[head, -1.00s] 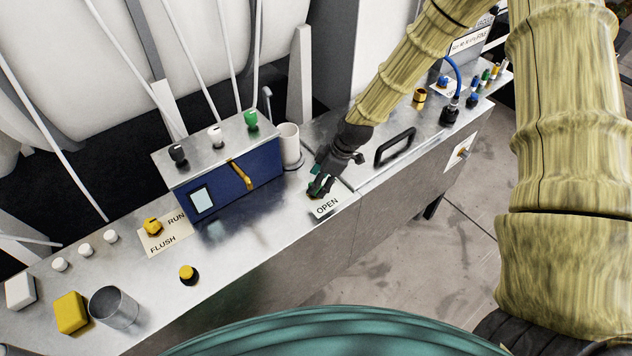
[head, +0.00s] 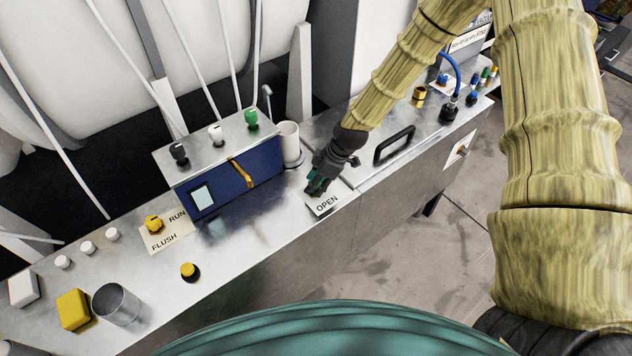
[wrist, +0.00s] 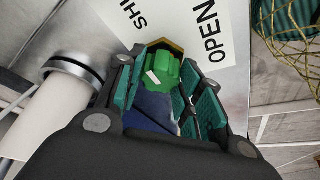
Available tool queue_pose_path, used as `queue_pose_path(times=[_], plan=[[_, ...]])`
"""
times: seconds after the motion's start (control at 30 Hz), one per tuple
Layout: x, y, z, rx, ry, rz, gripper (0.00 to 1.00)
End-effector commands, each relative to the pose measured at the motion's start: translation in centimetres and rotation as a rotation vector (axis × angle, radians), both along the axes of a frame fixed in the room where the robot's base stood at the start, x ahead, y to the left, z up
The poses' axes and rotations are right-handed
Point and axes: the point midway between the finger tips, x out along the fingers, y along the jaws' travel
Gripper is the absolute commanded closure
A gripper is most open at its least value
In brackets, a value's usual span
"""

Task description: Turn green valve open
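The green valve (wrist: 163,68) is a small knob with a white mark, on a gold-coloured base, in the wrist view. A white label beside it reads OPEN (wrist: 208,30), with a second, partly cut-off word to the left. The white mark on the knob points toward the lower left. I cannot see firm contact. In the head view my gripper (head: 316,184) is low over the OPEN label (head: 326,204), and it hides the valve.
A blue box (head: 235,181) with several small knobs on top stands left of my gripper. A black handle (head: 394,145) is to the right. A yellow knob (head: 153,223) sits at the RUN/FLUSH label. The metal top in front is partly clear.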

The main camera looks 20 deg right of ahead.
Motion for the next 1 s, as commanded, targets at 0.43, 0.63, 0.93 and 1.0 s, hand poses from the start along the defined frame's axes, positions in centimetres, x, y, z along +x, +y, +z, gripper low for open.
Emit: queue_pose_path(times=[0.43, 0.63, 0.93, 1.0], plan=[[-0.06, -0.06, -0.18, -0.002, -0.001, -0.1, 0.87], [-0.1, 0.01, -0.23, -0.003, -0.002, -0.25, 0.87], [-0.2, 0.11, -0.18, -0.004, -0.002, -0.534, 0.87], [-0.17, 0.16, -0.12, -0.003, -0.004, -0.6, 0.87]])
